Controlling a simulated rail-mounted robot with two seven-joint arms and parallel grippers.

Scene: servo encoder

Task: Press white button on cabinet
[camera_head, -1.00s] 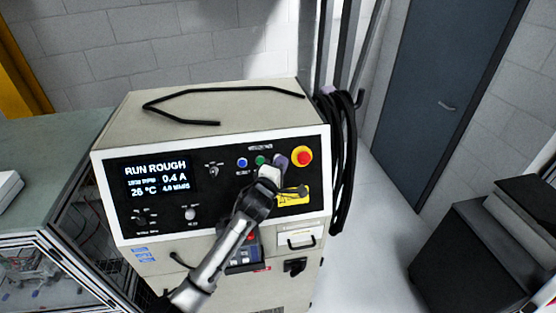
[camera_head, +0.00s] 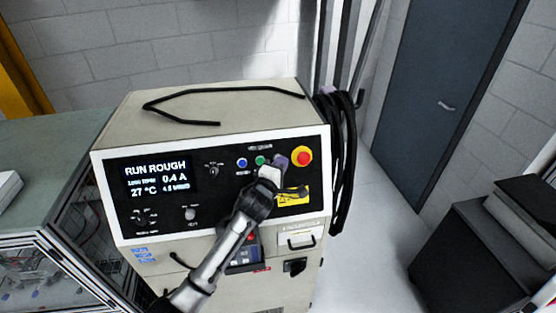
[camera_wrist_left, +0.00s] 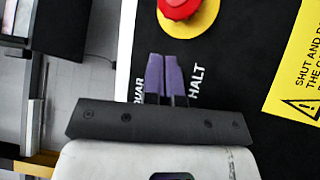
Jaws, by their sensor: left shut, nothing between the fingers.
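The cream cabinet (camera_head: 240,108) has a black control panel with a white frame. A pale round control (camera_head: 190,213) sits low on the panel, left of my arm and clear of it. I cannot tell whether it is a button or a knob. My left gripper (camera_head: 281,161) is at the upper right of the panel, between a green button (camera_head: 260,160) and a red stop knob (camera_head: 303,157). Its purple fingers are shut and empty; they also show in the left wrist view (camera_wrist_left: 164,75). They cover part of the panel, and contact is unclear. My right gripper is out of view.
A blue button (camera_head: 242,162) is left of the green one. The lit display (camera_head: 157,178) reads RUN ROUGH, 27 °C. Black cables (camera_head: 343,150) hang on the cabinet's right side. A yellow warning label (camera_head: 300,196) is below the red knob. A green-topped bench (camera_head: 50,150) stands left.

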